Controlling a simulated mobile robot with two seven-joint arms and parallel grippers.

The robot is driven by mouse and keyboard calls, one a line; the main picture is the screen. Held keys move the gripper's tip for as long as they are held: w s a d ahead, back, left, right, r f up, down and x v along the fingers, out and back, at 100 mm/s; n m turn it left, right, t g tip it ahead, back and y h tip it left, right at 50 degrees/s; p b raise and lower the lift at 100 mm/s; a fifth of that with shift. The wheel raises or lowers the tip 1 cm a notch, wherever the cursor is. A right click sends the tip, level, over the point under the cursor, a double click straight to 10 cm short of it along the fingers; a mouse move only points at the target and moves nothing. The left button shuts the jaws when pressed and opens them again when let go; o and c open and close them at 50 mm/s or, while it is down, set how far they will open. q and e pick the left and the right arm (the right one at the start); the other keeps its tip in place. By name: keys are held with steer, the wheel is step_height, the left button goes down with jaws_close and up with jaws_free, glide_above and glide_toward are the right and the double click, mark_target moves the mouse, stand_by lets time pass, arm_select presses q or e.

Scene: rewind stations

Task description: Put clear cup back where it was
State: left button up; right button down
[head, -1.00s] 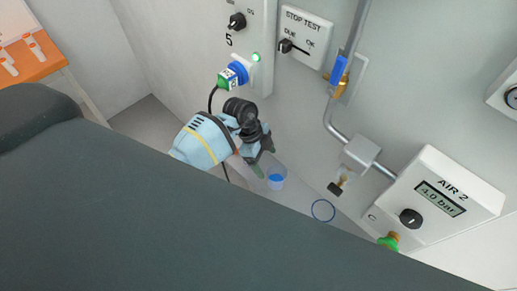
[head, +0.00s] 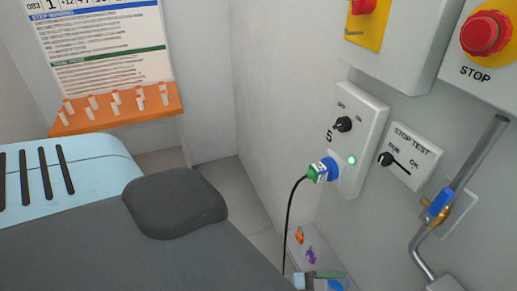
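I cannot make out the clear cup for certain. My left gripper's fingertips cannot be made out there. My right gripper is not in view.
A cable hangs from the blue-green plug (head: 322,171). The stop-test panel (head: 409,156) and pipe (head: 476,160) are at right. An orange shelf (head: 120,113) holds several small tubes.

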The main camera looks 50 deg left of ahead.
arm_select(q)
steer(key=s+a+f+n+g+y, duration=0.1)
steer(key=s+a+f+n+y, duration=0.2)
steer(key=s, duration=0.3)
steer(key=s+a+f+n+g+y+p, duration=0.1)
steer(key=s+a+f+n+g+y, duration=0.1)
steer(key=s, duration=0.5)
steer(key=s+a+f+n+g+y, duration=0.1)
steer(key=s+a+f+n+y, duration=0.3)
steer(key=s+a+y, duration=0.1)
steer(key=shift+s+a+f, duration=0.2)
steer(key=shift+s+f, duration=0.2)
steer(key=shift+s, duration=0.3)
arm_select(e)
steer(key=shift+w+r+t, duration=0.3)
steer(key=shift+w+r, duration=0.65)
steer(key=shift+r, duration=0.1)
